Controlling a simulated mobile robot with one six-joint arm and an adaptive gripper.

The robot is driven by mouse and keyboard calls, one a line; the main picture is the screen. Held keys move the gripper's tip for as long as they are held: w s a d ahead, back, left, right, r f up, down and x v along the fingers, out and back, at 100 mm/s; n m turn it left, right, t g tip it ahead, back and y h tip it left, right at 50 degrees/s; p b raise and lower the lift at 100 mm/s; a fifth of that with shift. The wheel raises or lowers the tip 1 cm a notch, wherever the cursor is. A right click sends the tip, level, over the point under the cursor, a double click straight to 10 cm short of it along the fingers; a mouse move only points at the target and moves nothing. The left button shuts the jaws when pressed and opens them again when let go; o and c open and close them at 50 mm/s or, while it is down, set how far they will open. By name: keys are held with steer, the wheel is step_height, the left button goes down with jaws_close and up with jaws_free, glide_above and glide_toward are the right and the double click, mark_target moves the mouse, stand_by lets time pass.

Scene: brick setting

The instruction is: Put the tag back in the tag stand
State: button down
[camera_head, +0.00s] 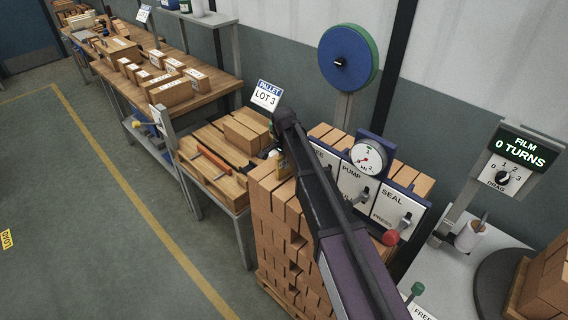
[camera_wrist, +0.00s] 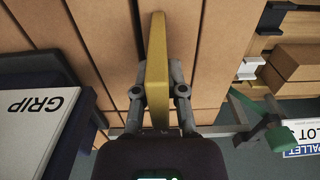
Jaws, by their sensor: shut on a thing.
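My gripper (camera_wrist: 160,95) is shut on a thin yellow piece, seen nearly edge-on, which I take for the tag (camera_wrist: 157,68). It stands between the two fingers in the wrist view, above brown bricks. No writing on it shows from this side. In the head view my gripper is mostly hidden behind my arm, by the top of the brick stack; a small yellow patch (camera_head: 281,161) shows there. I cannot pick out the tag stand for sure in either view.
The brick stack (camera_head: 275,215) is under my gripper. A press panel (camera_head: 357,183) with a gauge and red knob stands right of my arm. A PALLET LOT 3 sign (camera_head: 267,95) rises behind a low table (camera_head: 213,170) with bricks. A GRIP panel (camera_wrist: 38,125) lies left in the wrist view.

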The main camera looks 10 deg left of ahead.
steer(key=c, duration=0.7)
jaws_free()
steer(key=shift+r, duration=0.15)
step_height(320, 180, up, 12)
steer(key=p, duration=1.2)
steer(key=shift+o, duration=0.5)
steer(key=shift+w+d+r+p, duration=0.1)
steer(key=shift+r+p, duration=0.75)
steer(key=shift+p, duration=0.25)
